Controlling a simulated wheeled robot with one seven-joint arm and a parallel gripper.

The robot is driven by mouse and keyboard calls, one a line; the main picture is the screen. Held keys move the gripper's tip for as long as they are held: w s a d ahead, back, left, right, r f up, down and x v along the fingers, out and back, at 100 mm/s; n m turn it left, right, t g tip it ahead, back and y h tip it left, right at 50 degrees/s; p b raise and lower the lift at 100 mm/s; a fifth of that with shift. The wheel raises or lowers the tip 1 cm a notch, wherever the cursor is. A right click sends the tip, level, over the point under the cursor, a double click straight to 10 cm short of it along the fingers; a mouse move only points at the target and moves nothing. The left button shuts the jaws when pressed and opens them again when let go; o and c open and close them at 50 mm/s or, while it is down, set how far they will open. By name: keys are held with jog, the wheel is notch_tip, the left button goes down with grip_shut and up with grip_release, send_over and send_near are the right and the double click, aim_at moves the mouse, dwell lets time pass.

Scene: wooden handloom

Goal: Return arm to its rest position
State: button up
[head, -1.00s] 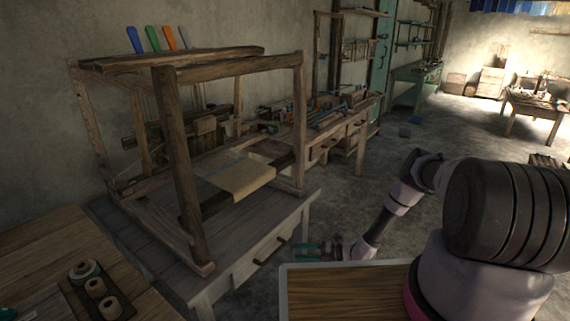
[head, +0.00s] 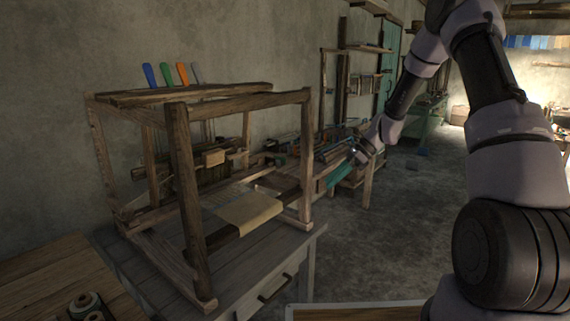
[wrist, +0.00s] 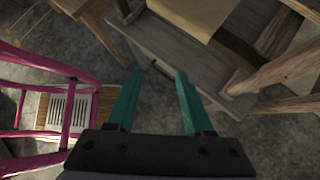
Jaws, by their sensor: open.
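My gripper (head: 340,173) has teal fingers and is raised in the air to the right of the loom in the head view. It is apart from the loom there. In the wrist view my gripper (wrist: 158,72) has its two fingers spread, with nothing between them. The table's drawer front shows beyond the fingertips. My arm is lifted and bent along the right side of the head view.
The wooden handloom (head: 180,150) with tan cloth (head: 246,212) stands on a grey table (head: 240,283). Thread spools (head: 85,304) sit on a wooden surface at lower left. A cluttered bench is behind my gripper. Open floor (head: 395,220) lies right of the table.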

jog(key=s+d+r+n+t+h, duration=0.2)
jog(key=s+r+n, duration=0.3)
jog(key=r, duration=0.4)
jog(key=s+d+r+n+t+h, duration=0.1)
jog(key=s+d+r+n+h, duration=0.15)
jog(key=s+r, duration=0.55)
jog(key=s+d+r+n+t+h, duration=0.1)
jog(key=s+d+r+n+t, duration=0.1)
jog(key=s+r, duration=0.3)
jog(key=s+d+r+n+t+h, duration=0.1)
jog(key=s+d+r+n+t, duration=0.2)
jog(key=s, duration=0.7)
notch_tip(320, 180, up, 2)
jog(key=shift+s+r+n, duration=0.2)
jog(key=shift+s+n, duration=0.05)
jog(key=shift+n, duration=0.9)
jog(key=shift+h, duration=0.25)
